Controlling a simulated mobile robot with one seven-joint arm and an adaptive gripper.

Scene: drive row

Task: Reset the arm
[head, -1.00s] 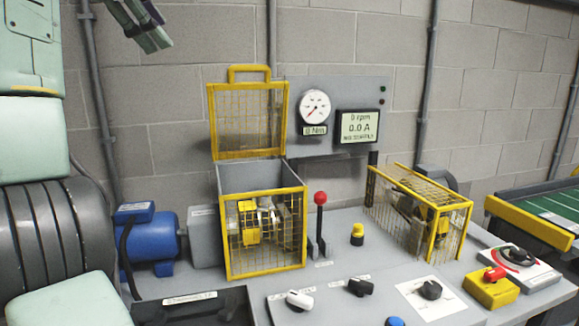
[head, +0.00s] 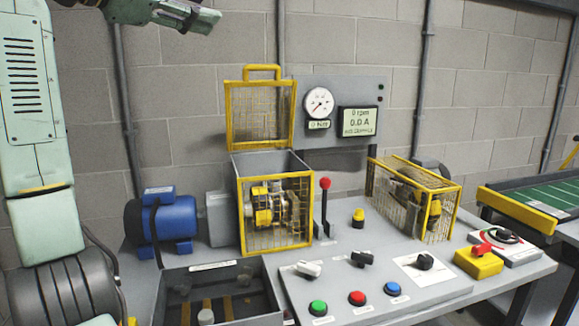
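My gripper (head: 200,18) is at the top left of the head view, raised in front of the block wall and well above the bench. It points to the right and is seen from the side. Nothing shows held in it, but I cannot make out the gap between its fingers. My pale green arm runs down the left edge. The gripper is apart from everything on the bench.
The bench carries a blue motor (head: 163,222), a yellow mesh guard box (head: 275,215) with its lid up, a red-knobbed lever (head: 325,184), a second cage (head: 412,195), a button panel (head: 370,290) and a dark tray (head: 215,265).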

